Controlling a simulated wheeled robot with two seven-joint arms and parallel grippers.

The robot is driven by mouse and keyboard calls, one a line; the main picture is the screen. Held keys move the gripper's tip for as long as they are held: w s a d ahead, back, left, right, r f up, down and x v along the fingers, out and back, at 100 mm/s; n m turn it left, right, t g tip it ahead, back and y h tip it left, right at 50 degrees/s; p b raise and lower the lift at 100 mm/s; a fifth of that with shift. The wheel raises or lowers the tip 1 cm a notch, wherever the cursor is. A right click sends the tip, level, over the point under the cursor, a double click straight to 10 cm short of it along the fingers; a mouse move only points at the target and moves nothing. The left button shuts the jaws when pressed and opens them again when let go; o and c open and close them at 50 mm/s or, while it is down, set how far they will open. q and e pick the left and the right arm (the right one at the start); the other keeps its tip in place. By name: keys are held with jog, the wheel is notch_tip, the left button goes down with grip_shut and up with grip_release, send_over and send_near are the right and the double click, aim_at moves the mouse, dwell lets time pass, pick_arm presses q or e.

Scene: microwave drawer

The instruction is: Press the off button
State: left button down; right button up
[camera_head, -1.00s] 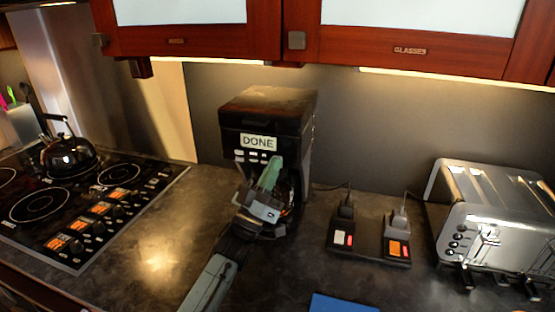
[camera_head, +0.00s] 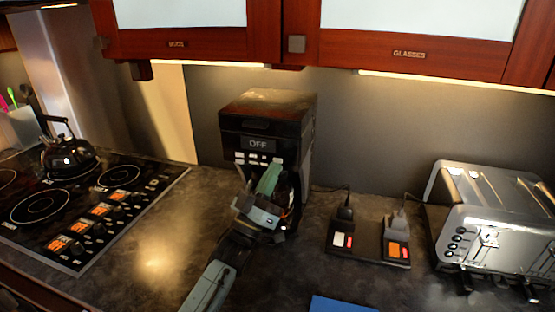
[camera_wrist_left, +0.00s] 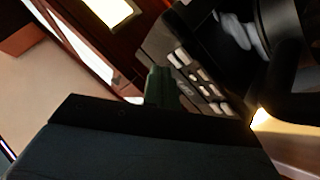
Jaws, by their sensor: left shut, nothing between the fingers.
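A black coffee maker (camera_head: 268,112) stands on the counter against the wall in the head view. Its display (camera_head: 258,144) reads OFF. A row of small pale buttons (camera_head: 256,158) sits under the display; the buttons (camera_wrist_left: 205,86) also show in the left wrist view. My left gripper (camera_head: 269,177) is shut and empty, in front of the machine just below the buttons. In the left wrist view its green fingers (camera_wrist_left: 160,86) are beside the button panel. I cannot tell whether they touch a button. My right gripper is not in view.
A stove (camera_head: 85,205) with a black kettle (camera_head: 68,156) is at the left. A power strip (camera_head: 368,246) with two switches lies right of the coffee maker, then a chrome toaster (camera_head: 495,225). A blue item (camera_head: 342,304) lies at the front edge. Wooden cabinets (camera_head: 215,40) hang above.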

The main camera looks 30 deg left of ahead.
pick_arm(q)
jog(key=s+p, duration=0.1)
jog(key=s, duration=0.1)
jog(key=s+d+p, duration=0.1)
jog(key=s, duration=0.2)
dwell(0.5)
dwell(0.8)
